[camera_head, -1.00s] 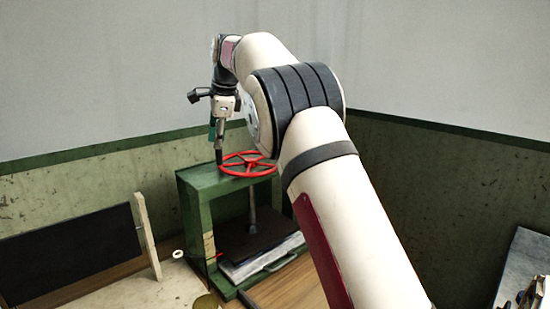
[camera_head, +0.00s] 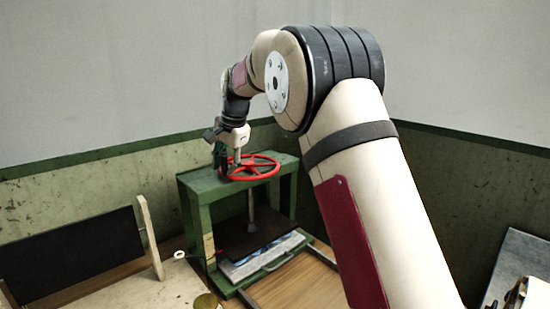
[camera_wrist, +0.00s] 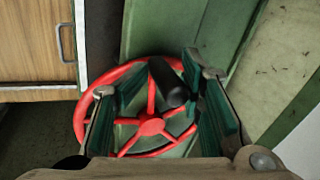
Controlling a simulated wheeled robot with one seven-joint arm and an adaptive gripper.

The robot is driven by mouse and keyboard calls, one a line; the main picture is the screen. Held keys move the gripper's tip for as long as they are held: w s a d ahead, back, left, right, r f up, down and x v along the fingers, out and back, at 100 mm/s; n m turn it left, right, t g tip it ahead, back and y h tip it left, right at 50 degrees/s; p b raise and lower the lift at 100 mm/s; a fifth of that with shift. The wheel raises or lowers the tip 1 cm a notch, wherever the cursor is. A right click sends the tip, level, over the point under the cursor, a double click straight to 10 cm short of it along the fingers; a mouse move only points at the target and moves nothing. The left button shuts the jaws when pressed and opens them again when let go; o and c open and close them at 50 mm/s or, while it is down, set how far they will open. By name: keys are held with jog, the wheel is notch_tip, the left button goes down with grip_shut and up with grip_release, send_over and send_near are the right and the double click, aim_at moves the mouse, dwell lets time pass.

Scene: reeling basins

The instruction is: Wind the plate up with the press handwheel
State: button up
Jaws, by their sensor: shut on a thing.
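The red press handwheel (camera_head: 249,169) lies flat on top of the green press frame (camera_head: 190,187). In the wrist view the handwheel (camera_wrist: 151,127) shows its hub, spokes and rim. My gripper (camera_head: 230,160) points down at the wheel's left side. In the wrist view my gripper (camera_wrist: 157,84) has its green-padded fingers on either side of the wheel's black handle (camera_wrist: 168,84) and is shut on it. The exact contact is partly hidden. The dark plate (camera_head: 248,239) hangs on the screw below, just over a stack of sheets (camera_head: 265,258).
A dark upright panel (camera_head: 75,255) with a pale wooden post (camera_head: 149,237) stands at the left. A small ring (camera_head: 179,255) lies on the surface beside the press. Walls close in behind and at the right. A grey board (camera_head: 515,262) stands at the lower right.

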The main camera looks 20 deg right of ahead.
aim_at(271, 170)
jog(key=s+d+n+p, duration=0.1)
jog(key=n, duration=0.1)
jog(key=s+d+n+p, duration=0.1)
jog(key=s+n, duration=0.1)
jog(key=shift+d, duration=0.15)
jog(key=d+n, duration=0.1)
jog(key=s+d+n, duration=0.1)
jog(key=n, duration=0.1)
jog(key=shift+f+n, duration=0.1)
jog(key=shift+n, duration=0.2)
jog(key=d+n, duration=0.3)
jog(key=n, duration=0.1)
jog(key=d+n, duration=0.3)
jog(key=n, duration=0.1)
jog(key=shift+d, duration=0.35)
jog(key=shift+w+d+n, duration=0.25)
jog(key=shift+d+n, duration=0.25)
jog(key=shift+n, duration=0.3)
jog(key=shift+w+d+n, duration=0.25)
jog(key=shift+d+n, duration=0.25)
jog(key=shift+n, duration=0.3)
notch_tip(271, 170, up, 8)
